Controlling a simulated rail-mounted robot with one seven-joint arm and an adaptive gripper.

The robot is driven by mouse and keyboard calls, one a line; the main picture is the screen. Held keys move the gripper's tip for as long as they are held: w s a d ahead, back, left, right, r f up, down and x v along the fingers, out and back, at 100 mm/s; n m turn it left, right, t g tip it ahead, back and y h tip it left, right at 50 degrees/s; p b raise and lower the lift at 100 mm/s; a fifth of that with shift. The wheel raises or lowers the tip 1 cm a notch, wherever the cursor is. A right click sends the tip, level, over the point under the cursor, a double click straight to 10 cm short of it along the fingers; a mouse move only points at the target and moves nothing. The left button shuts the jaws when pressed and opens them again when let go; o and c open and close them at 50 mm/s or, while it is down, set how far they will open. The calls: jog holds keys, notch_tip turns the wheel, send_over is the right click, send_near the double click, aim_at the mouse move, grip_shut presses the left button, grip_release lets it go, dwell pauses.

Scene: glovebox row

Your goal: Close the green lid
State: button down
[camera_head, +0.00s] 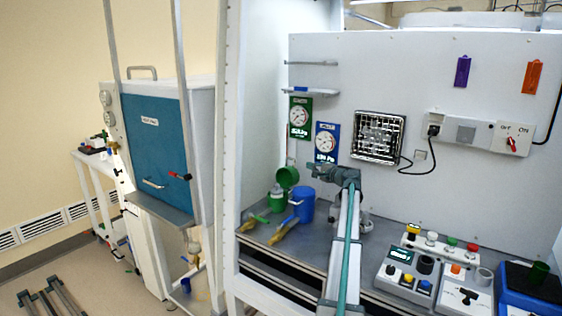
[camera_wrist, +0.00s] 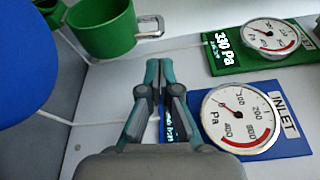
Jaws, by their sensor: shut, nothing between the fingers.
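The green lid (camera_head: 288,177) stands raised and tilted above the green container (camera_head: 277,203), its round face turned outward. In the wrist view the green lid (camera_wrist: 103,27) is at the upper left, with a pale metal handle at its right side. My gripper (camera_head: 315,169) is to the right of the lid, above and right of the blue container (camera_head: 303,207). In the wrist view my gripper (camera_wrist: 160,65) is shut and empty, its fingertips just below the handle. I cannot tell whether it touches the handle.
The blue container also fills the left of the wrist view (camera_wrist: 35,60). A green gauge panel (camera_head: 300,130) and a blue gauge panel (camera_head: 326,155) are on the back wall behind. Button boxes (camera_head: 410,275) stand on the bench at right.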

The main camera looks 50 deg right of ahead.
jog(key=w+d+p, duration=0.3)
jog(key=w, duration=0.6)
jog(key=shift+f, duration=0.35)
jog(key=shift+w, duration=0.1)
